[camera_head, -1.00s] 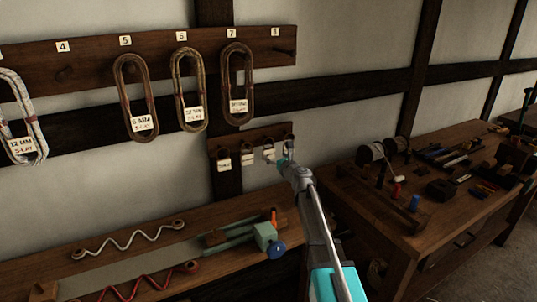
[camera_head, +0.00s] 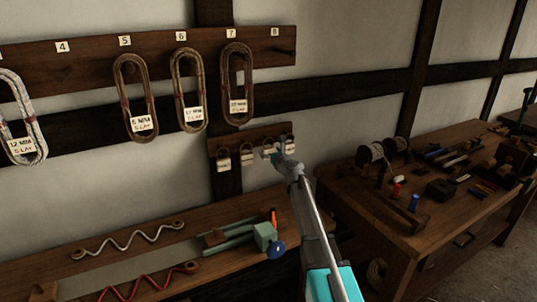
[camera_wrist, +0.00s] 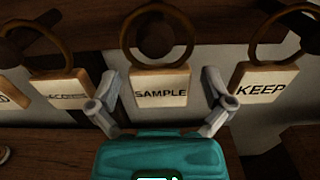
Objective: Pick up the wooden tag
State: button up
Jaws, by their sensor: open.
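Several wooden tags hang by rings from a small dark rack (camera_head: 213,143) on the wall. In the wrist view the middle wooden tag (camera_wrist: 161,92), reading SAMPLE, hangs upright between the two fingers of my gripper (camera_wrist: 162,88). The fingers are open, one on each side of it, with a gap visible to each side. A tag reading KEEP (camera_wrist: 263,84) hangs to the right, and another tag (camera_wrist: 62,90) with hard-to-read lettering hangs to the left. In the head view my gripper (camera_head: 278,157) is at the rack and partly hides the tags there.
Rope coils (camera_head: 188,90) hang on a numbered peg board above. A bench (camera_head: 110,265) below holds wavy rope samples and a green clamp-like tool (camera_head: 263,236). A workbench (camera_head: 400,215) with spools and tools stands to the right.

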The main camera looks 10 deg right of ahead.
jog(key=shift+w+a, duration=0.1)
jog(key=shift+w, duration=0.35)
jog(key=c, duration=0.8)
